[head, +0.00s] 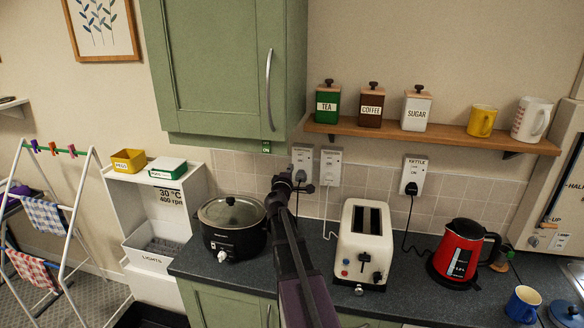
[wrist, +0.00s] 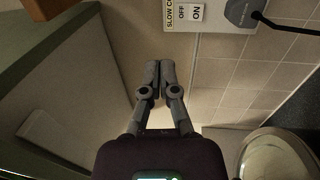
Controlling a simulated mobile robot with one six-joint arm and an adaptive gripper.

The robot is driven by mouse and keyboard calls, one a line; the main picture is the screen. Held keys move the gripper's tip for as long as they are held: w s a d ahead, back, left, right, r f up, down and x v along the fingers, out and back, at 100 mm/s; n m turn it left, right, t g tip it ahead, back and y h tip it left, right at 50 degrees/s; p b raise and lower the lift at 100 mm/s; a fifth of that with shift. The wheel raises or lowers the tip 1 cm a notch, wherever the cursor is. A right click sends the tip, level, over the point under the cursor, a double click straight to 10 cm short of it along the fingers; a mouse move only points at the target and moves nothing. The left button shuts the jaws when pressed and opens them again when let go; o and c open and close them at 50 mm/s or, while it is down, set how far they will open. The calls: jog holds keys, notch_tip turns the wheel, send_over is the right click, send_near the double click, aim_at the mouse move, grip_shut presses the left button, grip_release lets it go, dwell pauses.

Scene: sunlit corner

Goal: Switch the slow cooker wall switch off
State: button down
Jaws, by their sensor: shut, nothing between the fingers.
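The slow cooker wall switch (head: 302,160) is a white plate on the tiled wall, under the right side of the green cupboard, with a plug in its lower part. In the wrist view the plate (wrist: 212,28) is at the top edge, partly cut off, with a yellow "SLOW C…" label and OFF and ON markings. Which way the switch is set I cannot tell. My gripper (wrist: 160,64) is shut and empty, its fingertips below and left of the plate in the wrist view, apart from it in the picture. In the head view my gripper (head: 284,182) is just left of the plug.
The slow cooker (head: 233,228) stands on the counter left of my arm, the cream toaster (head: 361,245) right of it. The toaster switch (head: 330,167) is close beside; the kettle switch (head: 413,175) is farther right. The green cupboard (head: 215,65) hangs above; a shelf (head: 440,137) holds canisters and mugs.

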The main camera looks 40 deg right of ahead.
jog(key=shift+s+a, duration=0.1)
dwell(0.6)
jog(key=s+a+f+m+g+y+b, duration=0.1)
jog(key=s+a+f+m+g+y, duration=0.35)
jog(key=a+f, duration=0.55)
jog(key=s+a+f+m+g+y+b, duration=0.15)
jog(key=s+a+f+m+g, duration=0.3)
jog(key=s+a+f, duration=0.5)
jog(key=s+a+f+g+y, duration=0.1)
jog(key=s+a+y, duration=0.2)
jog(key=a, duration=0.4)
jog(key=s+a+f+g+y, duration=0.1)
jog(key=s+a+y, duration=0.2)
jog(key=a, duration=0.4)
jog(key=s+a+f+n+g+y, duration=0.1)
jog(key=s+a+f+y, duration=0.1)
jog(key=a, duration=0.5)
jog(key=shift+s+a+y, duration=0.25)
jog(key=shift+s+y, duration=0.15)
jog(key=shift+s, duration=0.15)
